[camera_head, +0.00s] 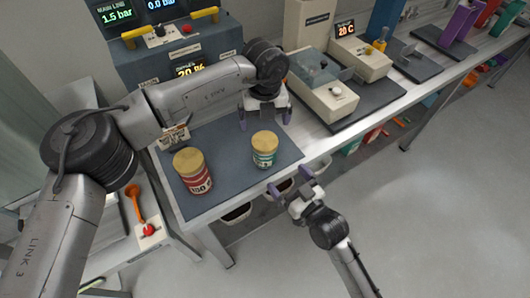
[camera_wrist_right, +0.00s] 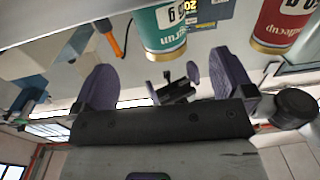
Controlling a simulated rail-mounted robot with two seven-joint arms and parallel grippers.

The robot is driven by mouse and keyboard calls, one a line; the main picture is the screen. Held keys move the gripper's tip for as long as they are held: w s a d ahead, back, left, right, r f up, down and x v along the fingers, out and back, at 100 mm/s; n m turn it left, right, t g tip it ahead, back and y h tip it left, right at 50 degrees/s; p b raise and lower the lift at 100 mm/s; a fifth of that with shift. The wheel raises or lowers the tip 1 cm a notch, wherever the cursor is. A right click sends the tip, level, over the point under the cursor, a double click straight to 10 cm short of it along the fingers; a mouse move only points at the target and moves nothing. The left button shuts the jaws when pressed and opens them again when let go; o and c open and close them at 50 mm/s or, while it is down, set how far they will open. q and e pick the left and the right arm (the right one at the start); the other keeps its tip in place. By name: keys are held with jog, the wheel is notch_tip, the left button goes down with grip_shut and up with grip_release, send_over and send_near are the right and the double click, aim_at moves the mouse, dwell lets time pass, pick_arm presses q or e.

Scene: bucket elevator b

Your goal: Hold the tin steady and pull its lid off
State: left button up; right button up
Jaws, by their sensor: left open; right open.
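Two tins with tan lids stand upright on a dark mat (camera_head: 228,190). The green-labelled tin (camera_head: 264,158) is at the right and the red-labelled tin (camera_head: 196,182) at the left. Both lids sit on their tins. My left gripper (camera_head: 265,118) is open and empty, behind and above the green tin, apart from it. My right gripper (camera_head: 291,182) is open and empty, in front and to the right of the green tin, beyond the bench edge. In the right wrist view the green tin (camera_wrist_right: 165,28) and red tin (camera_wrist_right: 284,22) show beyond the open fingers (camera_wrist_right: 166,80).
A grey console with displays and yellow handles (camera_head: 180,50) stands behind the mat. Cream instruments (camera_head: 330,92) stand to the right along the bench. A red knob (camera_head: 148,229) and an orange handle (camera_head: 136,200) are at the left. Floor is clear at the right front.

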aim_at(272, 159)
jog(key=x, duration=1)
jog(key=shift+w, duration=0.1)
jog(key=shift+a, duration=0.1)
jog(key=shift+c, duration=0.2)
